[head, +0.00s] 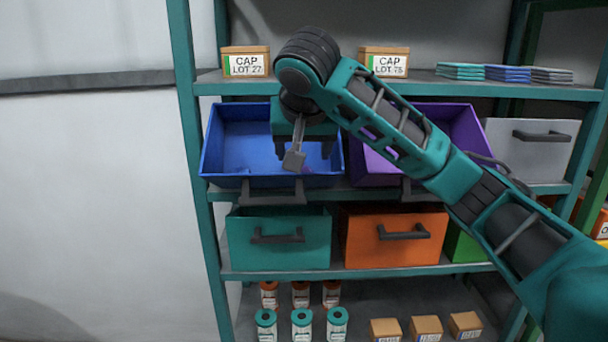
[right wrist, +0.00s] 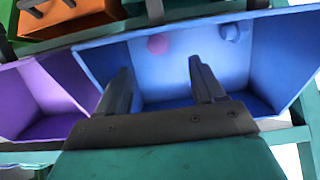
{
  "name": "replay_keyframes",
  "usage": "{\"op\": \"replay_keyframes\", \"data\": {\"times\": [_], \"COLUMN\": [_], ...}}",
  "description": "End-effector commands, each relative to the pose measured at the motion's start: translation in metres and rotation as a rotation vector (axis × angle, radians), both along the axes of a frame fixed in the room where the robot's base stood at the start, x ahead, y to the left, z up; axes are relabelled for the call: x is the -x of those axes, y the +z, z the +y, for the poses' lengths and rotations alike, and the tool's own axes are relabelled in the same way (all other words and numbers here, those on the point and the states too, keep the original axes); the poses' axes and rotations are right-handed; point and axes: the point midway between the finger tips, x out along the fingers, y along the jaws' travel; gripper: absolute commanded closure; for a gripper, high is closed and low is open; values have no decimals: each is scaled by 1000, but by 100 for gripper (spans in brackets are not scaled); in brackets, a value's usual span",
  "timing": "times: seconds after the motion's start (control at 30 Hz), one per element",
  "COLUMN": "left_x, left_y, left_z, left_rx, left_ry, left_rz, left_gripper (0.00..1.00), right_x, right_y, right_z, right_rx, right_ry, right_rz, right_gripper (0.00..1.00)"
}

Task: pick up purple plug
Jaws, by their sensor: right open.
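A small round pink-purple piece, which looks like the purple plug (right wrist: 157,44), lies inside the open blue drawer (right wrist: 185,48) in the right wrist view. The blue drawer (head: 226,150) is also in the head view, at the left of the middle shelf. My right gripper (head: 303,152) hangs over this drawer with its fingers pointing down. In the right wrist view the right gripper (right wrist: 160,70) is open and empty, and the plug shows beyond the gap between its fingers. My left gripper is not in view.
A small blue piece (right wrist: 233,32) lies near the plug. An open purple drawer (head: 463,128) stands right beside the blue one, partly behind my arm. Shut teal (head: 285,257) and orange (head: 397,252) drawers are below. A shelf (head: 440,88) with boxes runs above.

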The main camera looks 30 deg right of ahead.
Motion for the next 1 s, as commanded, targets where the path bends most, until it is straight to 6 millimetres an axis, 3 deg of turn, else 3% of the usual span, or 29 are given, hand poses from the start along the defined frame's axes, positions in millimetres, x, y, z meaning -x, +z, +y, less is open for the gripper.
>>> {"op": "replay_keyframes", "data": {"times": [0.1, 0.57, 1.0], "left_x": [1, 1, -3], "left_y": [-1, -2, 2], "left_z": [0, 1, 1], "left_rx": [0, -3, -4], "left_ry": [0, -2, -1], "left_rz": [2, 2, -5], "left_gripper": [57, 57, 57], "right_x": [-7, -23, -52], "right_y": [-13, -32, -65], "right_z": [-5, -16, -37], "right_rx": [-4, -1, 0], "right_ry": [-1, -3, -3], "right_rz": [7, 3, 3], "right_gripper": [32, 32, 32]}}
